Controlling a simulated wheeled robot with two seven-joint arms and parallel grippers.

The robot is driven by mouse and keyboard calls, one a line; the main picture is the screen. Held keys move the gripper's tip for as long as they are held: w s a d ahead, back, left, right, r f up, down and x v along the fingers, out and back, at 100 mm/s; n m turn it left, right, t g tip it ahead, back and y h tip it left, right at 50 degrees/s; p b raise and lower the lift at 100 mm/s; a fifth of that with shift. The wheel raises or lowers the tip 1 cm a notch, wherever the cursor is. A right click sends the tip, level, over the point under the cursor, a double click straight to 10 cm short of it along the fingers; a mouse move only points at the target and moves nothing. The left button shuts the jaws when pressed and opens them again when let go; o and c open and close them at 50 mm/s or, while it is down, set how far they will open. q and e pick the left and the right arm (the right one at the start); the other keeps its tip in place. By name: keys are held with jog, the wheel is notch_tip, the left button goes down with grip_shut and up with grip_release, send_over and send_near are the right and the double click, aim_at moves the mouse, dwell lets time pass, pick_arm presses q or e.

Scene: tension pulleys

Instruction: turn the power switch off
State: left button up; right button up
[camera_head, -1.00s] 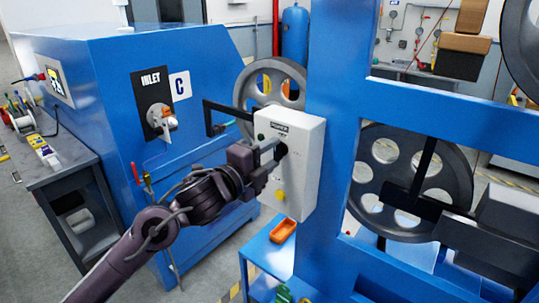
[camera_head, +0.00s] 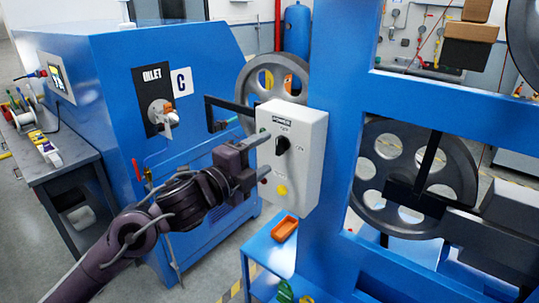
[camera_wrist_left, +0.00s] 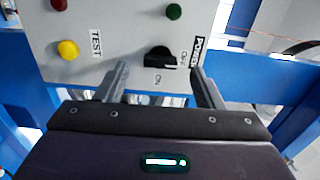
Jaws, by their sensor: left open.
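The power switch is a black knob (camera_head: 282,146) on the upper front of a white control box (camera_head: 308,165), under a POWER label. In the left wrist view the knob (camera_wrist_left: 158,57) has its white-marked end towards the OFF label (camera_wrist_left: 183,58); the ON label (camera_wrist_left: 158,80) is below it. My left gripper (camera_head: 262,155) is open and empty, just left of the box in the head view. In the left wrist view its fingertips (camera_wrist_left: 160,72) appear on either side of the knob, with a gap to it. My right gripper is not in view.
The box also carries a yellow button (camera_head: 282,190), a green light (camera_wrist_left: 174,12) and a red light (camera_wrist_left: 59,4). A blue frame post (camera_head: 335,100) stands right of it. A blue machine with an INLET valve (camera_head: 160,115) is behind my left arm. An orange tray (camera_head: 285,229) sits below.

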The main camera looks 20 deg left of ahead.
pick_arm(q)
jog(key=shift+b+v, duration=0.5)
jog(key=shift+v, duration=1.65)
